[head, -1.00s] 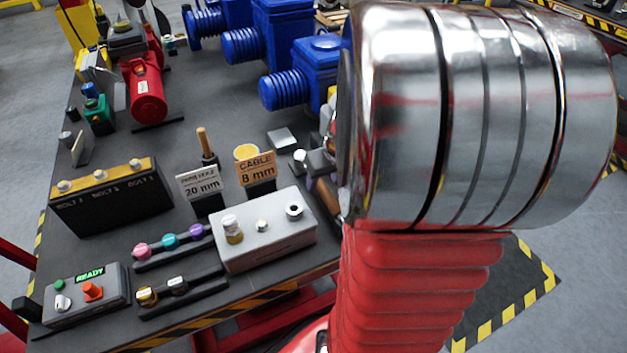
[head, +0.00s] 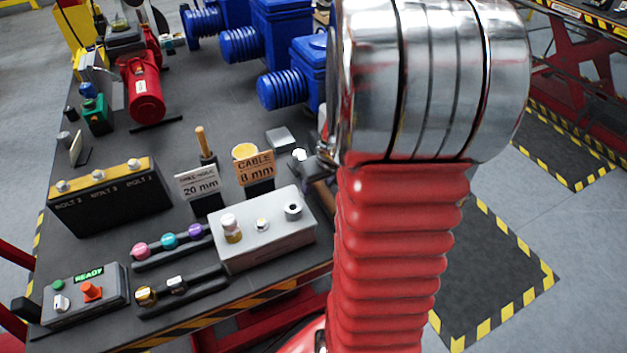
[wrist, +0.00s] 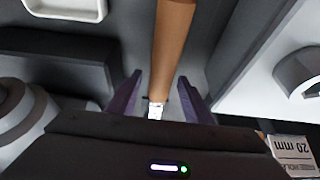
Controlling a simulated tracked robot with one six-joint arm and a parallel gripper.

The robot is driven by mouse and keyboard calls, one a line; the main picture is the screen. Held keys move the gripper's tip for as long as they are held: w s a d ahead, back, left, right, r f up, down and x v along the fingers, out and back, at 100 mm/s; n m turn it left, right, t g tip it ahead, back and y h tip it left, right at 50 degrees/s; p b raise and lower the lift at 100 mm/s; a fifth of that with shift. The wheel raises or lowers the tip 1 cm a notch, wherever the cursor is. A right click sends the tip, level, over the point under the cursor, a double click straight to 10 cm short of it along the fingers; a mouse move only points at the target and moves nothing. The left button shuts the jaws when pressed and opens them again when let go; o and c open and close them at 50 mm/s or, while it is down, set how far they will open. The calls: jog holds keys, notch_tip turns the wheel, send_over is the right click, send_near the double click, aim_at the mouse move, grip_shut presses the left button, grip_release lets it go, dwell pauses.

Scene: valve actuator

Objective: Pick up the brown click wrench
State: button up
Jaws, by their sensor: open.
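A brown, rod-shaped handle (wrist: 172,45), which looks like the click wrench, runs down the wrist view from the top edge. Its lower end, with a small pale piece, lies between my fingers. My gripper (wrist: 158,80) is open, with one dark purple finger on each side of the handle and a gap to both. In the head view a brown piece (head: 324,196) shows just left of my arm, beside the grey box; the rest is hidden. My gripper is mostly hidden behind my arm there.
The grey box (head: 265,235) with knobs stands at the table's front. The 20 mm sign (head: 198,183) and 8 mm sign (head: 255,168) stand behind it. An upright brown-handled tool (head: 203,143) is near the signs. Blue ribbed actuators (head: 283,90) stand farther back.

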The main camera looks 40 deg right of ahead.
grip_shut()
dwell(0.5)
